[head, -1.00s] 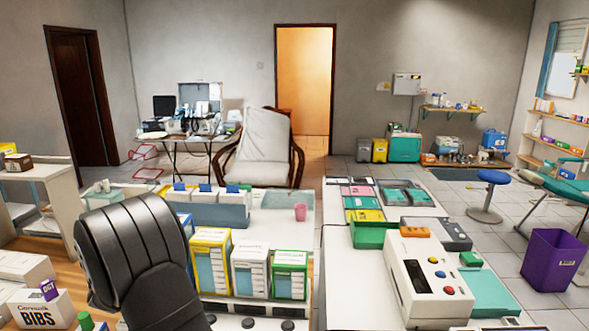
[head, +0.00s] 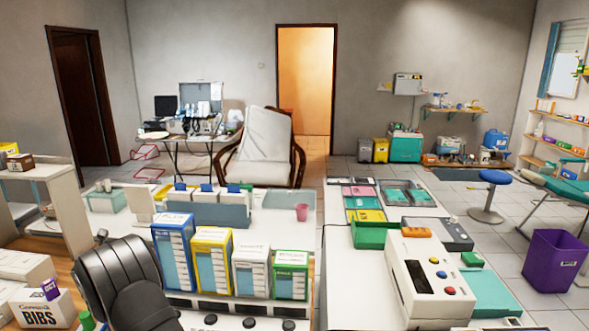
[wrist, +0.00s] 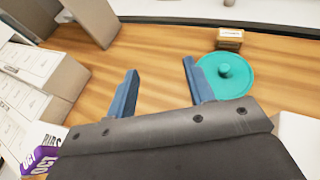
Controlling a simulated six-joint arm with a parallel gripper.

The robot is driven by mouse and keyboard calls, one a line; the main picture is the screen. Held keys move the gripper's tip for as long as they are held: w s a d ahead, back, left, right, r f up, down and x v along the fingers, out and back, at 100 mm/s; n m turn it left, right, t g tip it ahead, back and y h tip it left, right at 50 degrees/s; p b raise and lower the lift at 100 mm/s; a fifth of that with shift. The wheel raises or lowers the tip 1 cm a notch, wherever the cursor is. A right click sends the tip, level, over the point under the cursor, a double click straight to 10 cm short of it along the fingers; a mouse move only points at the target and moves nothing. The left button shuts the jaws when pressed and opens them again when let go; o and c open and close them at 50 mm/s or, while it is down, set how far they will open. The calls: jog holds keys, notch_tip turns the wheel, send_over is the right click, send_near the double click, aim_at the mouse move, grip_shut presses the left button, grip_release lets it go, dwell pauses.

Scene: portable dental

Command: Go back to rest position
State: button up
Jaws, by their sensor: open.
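My gripper (wrist: 160,66) shows in the wrist view with its two blue fingers spread apart and nothing between them. It points over a wooden surface (wrist: 150,95). A round teal lid-like disc with a knob (wrist: 240,85) lies just right of the right finger. A small brown-and-white box (wrist: 230,38) stands beyond it. In the head view my black arm fills the lower left, and the fingers cannot be made out there.
White boxes (wrist: 35,70) and a purple box (wrist: 40,162) lie left of my gripper. In the head view, a bibs box (head: 45,308) is left of my arm and coloured upright boxes (head: 212,262) stand right of it. A white device (head: 428,285) is farther right.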

jog(key=w+a+f, duration=0.3)
jog(key=a+f, duration=0.1)
jog(key=a, duration=0.1)
jog(key=shift+a, duration=0.35)
jog(key=shift+d, duration=0.1)
dwell(0.3)
jog(key=s+d+r, duration=0.5)
jog(key=s+d, duration=0.1)
jog(key=d, duration=0.3)
jog(key=shift+s+d+r+n+g+y, duration=0.15)
jog(key=shift+d+r+n+g+y, duration=0.15)
jog(key=shift+r+n+y, duration=0.1)
dwell(0.4)
